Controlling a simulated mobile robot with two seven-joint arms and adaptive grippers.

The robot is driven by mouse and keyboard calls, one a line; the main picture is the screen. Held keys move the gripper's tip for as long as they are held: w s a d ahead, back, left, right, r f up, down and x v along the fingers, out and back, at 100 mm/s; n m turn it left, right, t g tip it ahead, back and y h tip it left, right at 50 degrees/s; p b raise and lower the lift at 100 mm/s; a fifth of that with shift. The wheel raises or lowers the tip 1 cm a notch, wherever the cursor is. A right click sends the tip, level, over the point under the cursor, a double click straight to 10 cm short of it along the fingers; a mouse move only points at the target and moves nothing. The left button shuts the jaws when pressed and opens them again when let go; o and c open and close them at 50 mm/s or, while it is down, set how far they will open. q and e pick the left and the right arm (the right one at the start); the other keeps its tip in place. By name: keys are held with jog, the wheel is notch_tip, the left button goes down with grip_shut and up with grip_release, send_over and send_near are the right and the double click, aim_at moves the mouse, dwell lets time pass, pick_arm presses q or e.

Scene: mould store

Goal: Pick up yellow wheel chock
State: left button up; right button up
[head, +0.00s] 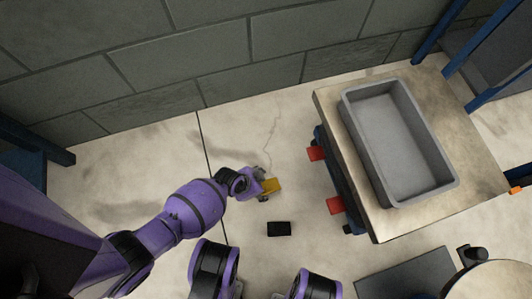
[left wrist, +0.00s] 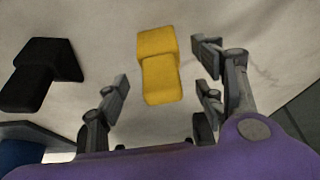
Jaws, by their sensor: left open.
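The yellow wheel chock (head: 272,186) lies on the pale concrete floor in the head view, right at the tip of my left arm. In the left wrist view the yellow chock (left wrist: 159,66) sits between and a little beyond the open fingers of my left gripper (left wrist: 163,68). I see no clear contact between fingers and chock. In the head view my left gripper (head: 262,185) partly covers the chock. My right gripper is not identifiable in either view.
A black chock (head: 279,229) lies on the floor near the yellow one; it also shows in the left wrist view (left wrist: 40,74). A cart (head: 470,130) with a grey bin (head: 443,184) stands to the right, with red pieces (head: 335,205) at its side. A block wall (head: 150,65) runs behind.

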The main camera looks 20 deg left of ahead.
aim_at(269, 185)
pick_arm(q)
jog(key=b+x, duration=0.2)
jog(key=x, duration=0.1)
jog(key=b+x, duration=0.1)
jog(key=shift+s+a+f, duration=0.15)
jog(key=shift+a+f, duration=0.05)
jog(key=shift+f, duration=0.25)
jog(key=shift+d+f, duration=0.1)
jog(key=shift+f, duration=0.2)
jog(key=shift+w, duration=0.2)
jog(key=shift+r, duration=0.1)
jog(key=shift+c, duration=0.4)
jog(key=c, duration=1.2)
jog(key=shift+c, duration=0.8)
pick_arm(e)
notch_tip(269, 185, down, 3)
jog(key=shift+d+f, duration=0.1)
jog(key=shift+s, duration=0.1)
